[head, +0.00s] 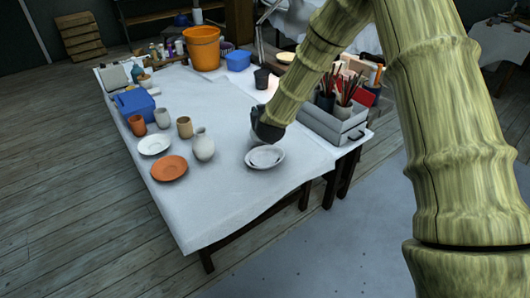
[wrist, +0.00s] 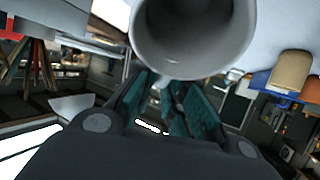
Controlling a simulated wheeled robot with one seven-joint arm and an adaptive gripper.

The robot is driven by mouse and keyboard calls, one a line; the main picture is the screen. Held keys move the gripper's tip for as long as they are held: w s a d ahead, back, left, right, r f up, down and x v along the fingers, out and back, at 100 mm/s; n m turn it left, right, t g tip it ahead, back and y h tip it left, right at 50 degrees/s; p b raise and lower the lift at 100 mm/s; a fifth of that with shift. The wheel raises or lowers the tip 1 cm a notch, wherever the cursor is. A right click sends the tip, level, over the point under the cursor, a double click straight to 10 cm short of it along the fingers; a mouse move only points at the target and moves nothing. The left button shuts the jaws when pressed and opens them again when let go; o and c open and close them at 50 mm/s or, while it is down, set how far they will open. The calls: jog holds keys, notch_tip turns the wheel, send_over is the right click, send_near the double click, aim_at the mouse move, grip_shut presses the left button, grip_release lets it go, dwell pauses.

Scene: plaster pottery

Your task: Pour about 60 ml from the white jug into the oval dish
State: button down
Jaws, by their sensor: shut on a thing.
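The dish is white and shallow, with a greyish inside. In the wrist view my gripper's teal fingers (wrist: 165,100) are shut on the white jug (wrist: 195,60), whose round mouth and pale inside fill the top of the picture. In the head view my gripper hides most of the jug. How far it tilts, and whether anything flows, I cannot tell. The level in the dish is unclear.
A pale vase (head: 203,146), tan cup (head: 184,127), terracotta plate (head: 169,168) and white plate (head: 155,144) stand left of the dish. A grey toolbox (head: 330,126) with brushes is close on the right. An orange bucket (head: 204,48) stands behind. The table's front is clear.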

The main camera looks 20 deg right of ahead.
jog(key=shift+w+r+g+p, duration=0.2)
jog(key=shift+w+g+p, duration=0.45)
jog(key=shift+p, duration=1.1)
jog(key=shift+w+f+g, duration=0.15)
jog(key=shift+f+g, duration=0.05)
jog(key=shift+g, duration=0.05)
jog(key=shift+p, duration=0.35)
jog(key=shift+w+d+r+g+p, duration=0.1)
jog(key=shift+w+g+p, duration=0.5)
jog(key=shift+p, duration=0.65)
jog(key=shift+w+d+f+g+y+p, duration=0.15)
jog(key=shift+w+f+g+p, duration=0.5)
jog(key=shift+w+g+p, duration=0.45)
jog(key=shift+w+f+g+y+p, duration=0.2)
jog(key=shift+w+f+g+p, duration=0.55)
jog(key=shift+p, duration=0.6)
jog(key=shift+w+d+f+g+y+p, duration=0.15)
jog(key=shift+w+f+g+p, duration=0.35)
jog(key=shift+w+g+p, duration=0.65)
